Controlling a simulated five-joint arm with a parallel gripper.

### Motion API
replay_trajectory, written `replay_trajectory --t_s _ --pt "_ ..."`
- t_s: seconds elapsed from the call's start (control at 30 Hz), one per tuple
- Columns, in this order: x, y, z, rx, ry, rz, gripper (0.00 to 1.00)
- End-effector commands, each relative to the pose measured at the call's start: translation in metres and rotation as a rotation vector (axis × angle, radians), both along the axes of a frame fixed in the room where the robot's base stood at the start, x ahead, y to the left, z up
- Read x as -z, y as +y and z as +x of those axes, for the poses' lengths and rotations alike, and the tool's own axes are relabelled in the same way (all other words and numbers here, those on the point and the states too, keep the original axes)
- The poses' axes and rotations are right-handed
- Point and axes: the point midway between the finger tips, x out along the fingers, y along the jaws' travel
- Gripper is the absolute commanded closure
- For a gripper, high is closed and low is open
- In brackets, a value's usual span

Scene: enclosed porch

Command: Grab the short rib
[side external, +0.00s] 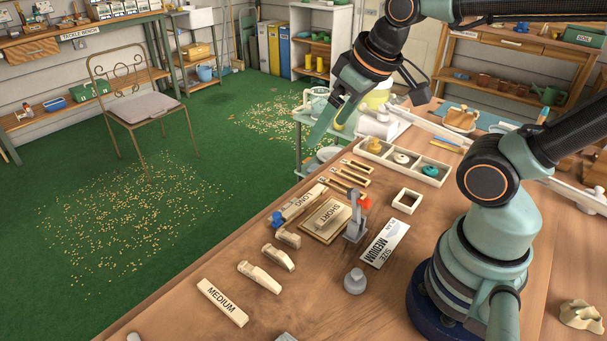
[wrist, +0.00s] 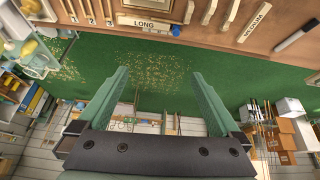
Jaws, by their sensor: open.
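The short rib (side external: 327,214), a pale wooden piece marked SHORT, lies on a small wooden board (side external: 312,229) near the bench's left edge. A long rib (side external: 301,203) marked LONG lies just left of it, and a medium rib (side external: 222,302) marked MEDIUM lies nearer the front. My gripper (side external: 331,122) is open and empty, raised above and behind the short rib, well apart from it. In the wrist view, my open gripper (wrist: 158,76) faces the green floor. The long rib (wrist: 145,23) shows at the top there; the short rib cannot be made out clearly.
A grey clamp stand (side external: 355,226) with a red part stands right beside the short rib. A SIZE MEDIUM card (side external: 385,243) lies to its right. A grey knobbed weight (side external: 355,281), small wooden pieces (side external: 260,275) and a divided tray (side external: 401,162) are also on the bench.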

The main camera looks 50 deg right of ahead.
Motion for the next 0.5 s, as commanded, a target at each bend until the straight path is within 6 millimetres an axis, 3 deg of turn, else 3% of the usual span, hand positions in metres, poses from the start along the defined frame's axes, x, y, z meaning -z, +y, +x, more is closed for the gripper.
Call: replay_trajectory --t_s 0.17,0.5 --pt "0.016 0.012 0.014 -0.274 0.097 -0.109 0.0" --pt "0.075 0.047 0.044 -1.064 0.298 -0.318 0.0"
